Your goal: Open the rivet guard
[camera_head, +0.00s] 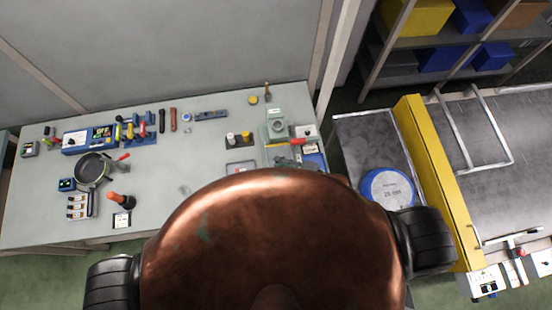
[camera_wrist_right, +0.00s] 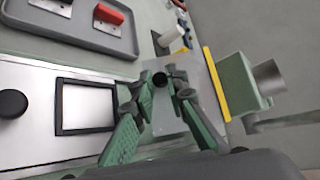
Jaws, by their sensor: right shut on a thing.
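The rivet station is a pale green machine (camera_head: 276,125) at the right end of the workbench. In the right wrist view, its green body (camera_wrist_right: 243,92) has a grey cylinder on its right side. A clear, pale guard panel (camera_wrist_right: 203,100) stands in front of the body, with a small dark knob (camera_wrist_right: 160,79). My right gripper (camera_wrist_right: 158,88) has its green fingers closed around the knob. In the head view my right gripper (camera_head: 284,161) is small and partly hidden at the machine's front. I cannot tell how far the guard is open. My left gripper is not in view.
A yellow strip (camera_wrist_right: 216,84) runs beside the panel. A grey tray with a red-handled part (camera_wrist_right: 108,13) and a black-framed white plate (camera_wrist_right: 86,106) lie nearby. The workbench (camera_head: 215,155) holds a pan (camera_head: 92,168) and tools at left. A conveyor with a yellow side (camera_head: 435,180) stands at right.

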